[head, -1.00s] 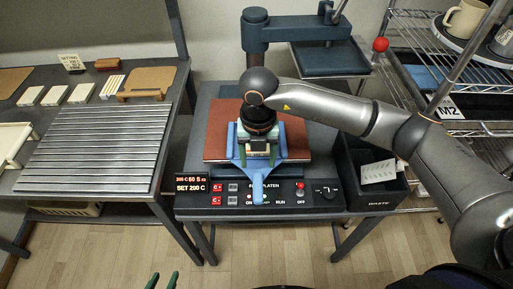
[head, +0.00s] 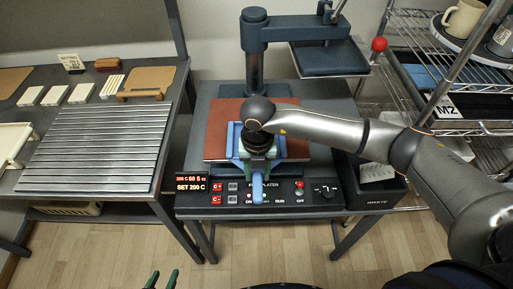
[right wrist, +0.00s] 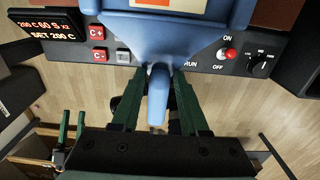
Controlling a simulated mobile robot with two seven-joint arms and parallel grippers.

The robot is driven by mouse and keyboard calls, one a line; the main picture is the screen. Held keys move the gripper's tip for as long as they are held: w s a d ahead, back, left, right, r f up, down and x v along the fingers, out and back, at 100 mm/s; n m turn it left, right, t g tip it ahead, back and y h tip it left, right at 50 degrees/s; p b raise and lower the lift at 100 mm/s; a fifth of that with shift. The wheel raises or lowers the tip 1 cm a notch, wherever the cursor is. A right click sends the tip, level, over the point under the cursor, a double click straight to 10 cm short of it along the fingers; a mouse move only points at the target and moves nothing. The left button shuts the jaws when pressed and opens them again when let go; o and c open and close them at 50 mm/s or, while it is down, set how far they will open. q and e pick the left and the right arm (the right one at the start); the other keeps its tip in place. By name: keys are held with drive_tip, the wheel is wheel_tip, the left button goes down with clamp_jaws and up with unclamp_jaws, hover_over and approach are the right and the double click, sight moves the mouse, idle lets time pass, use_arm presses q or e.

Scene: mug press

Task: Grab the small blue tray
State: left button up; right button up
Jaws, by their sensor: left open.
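The small blue tray (head: 233,142) lies on the reddish-brown plate of the press. Its handle (head: 257,192) points to the front, over the control panel. My right gripper (head: 257,160) is above the tray's front part and hides much of it. In the right wrist view the tray (right wrist: 185,32) narrows into its handle (right wrist: 158,95). The green fingers of my right gripper (right wrist: 158,112) are on either side of the handle, with gaps showing, so it is open. My left gripper (head: 161,281) is open and empty at the bottom edge, over the floor.
The press arm (head: 300,30) and a dark blue tray-like plate (head: 330,58) are behind. The control panel (head: 300,190) runs along the front. A dark waste bin (head: 375,197) stands at right. A table with a slatted rack (head: 95,150) is at left.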

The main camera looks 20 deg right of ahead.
clamp_jaws()
drive_tip(key=shift+r, duration=0.1)
idle(0.5)
